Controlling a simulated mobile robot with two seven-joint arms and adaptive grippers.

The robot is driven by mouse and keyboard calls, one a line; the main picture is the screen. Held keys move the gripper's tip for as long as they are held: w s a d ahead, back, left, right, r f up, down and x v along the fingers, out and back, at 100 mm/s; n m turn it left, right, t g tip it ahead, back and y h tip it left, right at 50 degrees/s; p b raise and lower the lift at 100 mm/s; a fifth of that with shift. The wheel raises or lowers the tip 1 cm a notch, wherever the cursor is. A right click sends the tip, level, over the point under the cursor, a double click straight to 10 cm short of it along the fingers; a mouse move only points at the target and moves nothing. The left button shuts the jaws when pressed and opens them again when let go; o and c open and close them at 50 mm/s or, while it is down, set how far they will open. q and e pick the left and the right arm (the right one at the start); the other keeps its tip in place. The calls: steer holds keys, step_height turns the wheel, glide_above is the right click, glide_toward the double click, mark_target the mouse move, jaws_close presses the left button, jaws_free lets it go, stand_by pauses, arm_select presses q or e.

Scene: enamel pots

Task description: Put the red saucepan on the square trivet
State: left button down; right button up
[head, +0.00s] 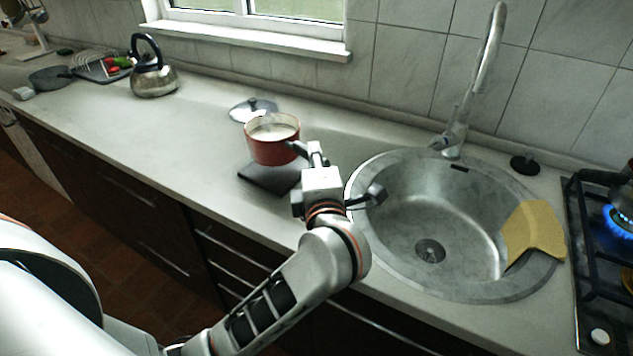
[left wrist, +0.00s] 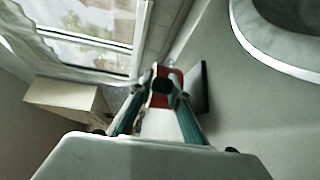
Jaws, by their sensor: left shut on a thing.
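The red saucepan (head: 273,151) holds a pale liquid and looks upright. My left gripper (head: 311,153) is shut on its dark handle, at the pan's right side. The left wrist view shows the gripper's fingers (left wrist: 161,88) closed on the handle, with part of the red pan (left wrist: 178,73) beyond. The black square trivet (head: 265,181) lies on the counter below the saucepan, its far part hidden by the pan. The trivet's edge also shows in the left wrist view (left wrist: 203,90). I cannot tell whether the pan touches the trivet. My right gripper is not in view.
A lid (head: 253,110) lies behind the saucepan. The round sink (head: 400,253) is to the right, with a tap (head: 470,100) and a yellow cloth (head: 533,229). A lit gas hob (head: 592,262) is at far right. A kettle (head: 153,79) stands left; the counter between is clear.

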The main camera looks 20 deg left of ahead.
arm_select(q)
steer(key=shift+r, duration=0.1)
steer(key=shift+f, duration=0.2)
step_height(320, 180, down, 4)
steer(key=b, duration=0.4)
steer(key=c, duration=1.9)
jaws_free()
steer(key=shift+f, duration=0.15)
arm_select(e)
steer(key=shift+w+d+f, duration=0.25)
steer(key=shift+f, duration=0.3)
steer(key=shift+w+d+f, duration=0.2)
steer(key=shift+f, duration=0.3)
